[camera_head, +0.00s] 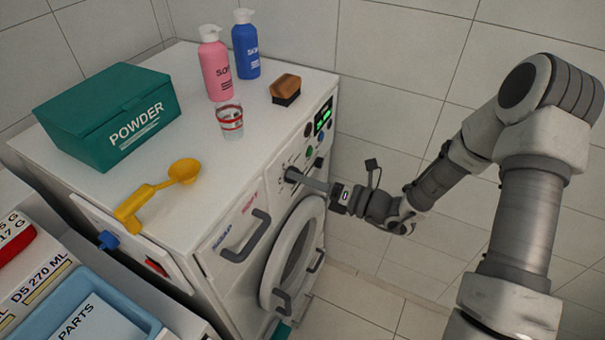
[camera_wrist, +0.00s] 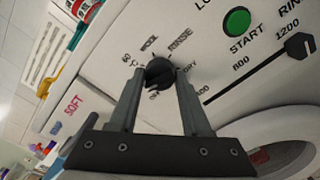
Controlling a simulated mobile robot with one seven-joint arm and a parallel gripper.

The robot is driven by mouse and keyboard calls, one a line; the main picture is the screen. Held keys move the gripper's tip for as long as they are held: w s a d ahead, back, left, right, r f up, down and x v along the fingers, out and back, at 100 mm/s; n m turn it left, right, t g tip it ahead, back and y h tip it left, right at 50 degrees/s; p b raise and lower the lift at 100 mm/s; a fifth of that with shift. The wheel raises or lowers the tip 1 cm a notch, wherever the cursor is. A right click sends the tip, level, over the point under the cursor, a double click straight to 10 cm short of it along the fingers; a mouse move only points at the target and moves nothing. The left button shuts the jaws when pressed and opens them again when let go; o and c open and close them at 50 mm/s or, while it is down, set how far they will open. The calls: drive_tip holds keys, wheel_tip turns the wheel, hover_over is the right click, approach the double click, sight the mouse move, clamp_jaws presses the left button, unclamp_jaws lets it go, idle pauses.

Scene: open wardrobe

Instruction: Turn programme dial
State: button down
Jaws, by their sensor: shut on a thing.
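The programme dial (camera_wrist: 159,74) is a small dark round knob on the washing machine's white front panel. Printed labels such as WOOL, RINSE and DRY ring it in the wrist view. My gripper (camera_wrist: 160,85) is shut on the dial, with one finger on each side of it. In the head view my gripper (camera_head: 300,177) reaches the panel from the right, and the dial is mostly hidden there by the fingers. The washing machine (camera_head: 250,175) stands at the middle, its round door (camera_head: 292,255) below the panel.
A green START button (camera_wrist: 236,21) and a dark spin slider (camera_wrist: 298,46) sit near the dial. A drawer handle (camera_head: 247,240) juts out at the left. On top stand a powder box (camera_head: 105,115), bottles (camera_head: 215,65), a cup (camera_head: 229,120), a brush (camera_head: 285,89) and a yellow scoop (camera_head: 155,190).

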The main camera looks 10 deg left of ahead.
idle(0.3)
drive_tip(key=shift+c, duration=1.8)
unclamp_jaws()
drive_tip(key=shift+d, duration=0.1)
drive_tip(key=v, duration=1.7)
drive_tip(key=shift+s, duration=0.15)
